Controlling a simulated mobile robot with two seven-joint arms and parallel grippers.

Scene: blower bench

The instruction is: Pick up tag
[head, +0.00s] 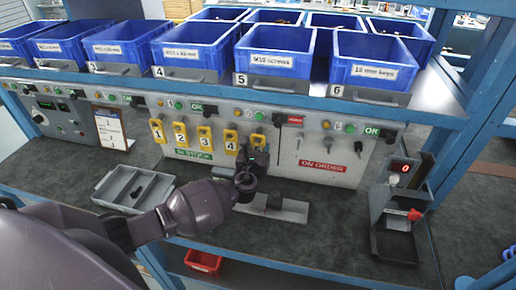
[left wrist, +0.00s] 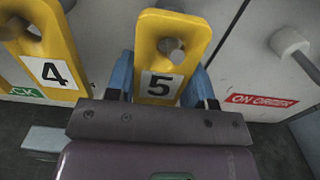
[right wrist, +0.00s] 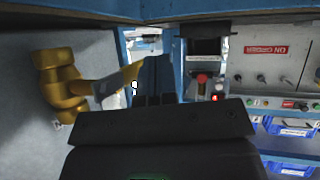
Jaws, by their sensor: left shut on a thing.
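Tag 5 (left wrist: 158,83), a yellow tag with a round hole at its top, hangs at the In Stock side of the panel. A grey peg end shows in its hole. My left gripper (left wrist: 161,74) is shut on the lower part of this tag, one blue finger on each side. In the head view my left gripper (head: 250,176) hides most of the tag. Tag 4 (left wrist: 45,62) hangs just left of it. My right gripper (right wrist: 155,80) looks shut and empty, its fingers close together; it is outside the head view.
The bare On Order pegs (head: 299,137) are right of the tags. Blue bins (head: 270,62) line the shelf above. A grey divided tray (head: 134,188) lies at left, and a device with a red display (head: 400,190) stands at right. A brass-coloured piece (right wrist: 62,85) is near my right gripper.

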